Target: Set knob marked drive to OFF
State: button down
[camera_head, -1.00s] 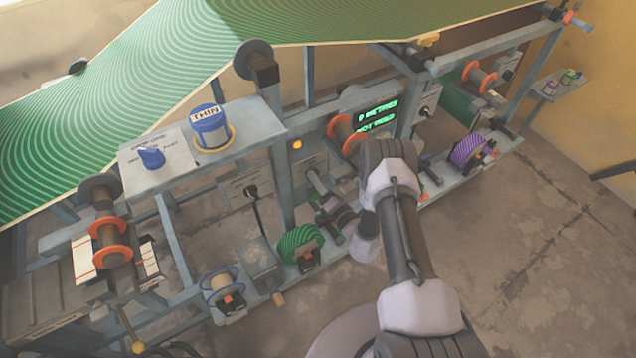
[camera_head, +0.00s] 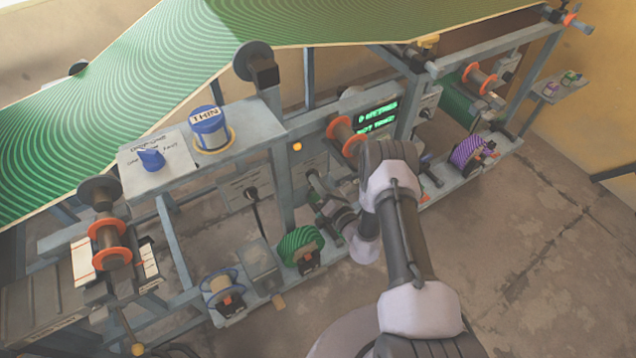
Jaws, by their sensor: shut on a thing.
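My gripper (camera_head: 316,184) is beside a grey panel (camera_head: 309,160) in the middle of the machine frame. Its jaws are closed at the panel's face, on what appears to be a knob there; the jaws hide that knob. The lettering on this panel is too small to read, so I cannot confirm the drive mark or the setting. A blue knob (camera_head: 152,159) on the upper left shelf has a differently lettered plate and is well away from my gripper.
A blue-banded canister (camera_head: 209,131) stands on the shelf. A green-lit display (camera_head: 377,117) is right of the panel. Green, blue and purple spools (camera_head: 466,152) line the lower rail. A black-handled lever (camera_head: 254,200) is left of my gripper. Floor at right is clear.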

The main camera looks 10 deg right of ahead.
jog(key=shift+n, duration=10.9)
jog(key=c, duration=1.5)
grip_release()
jog(key=shift+o, duration=0.2)
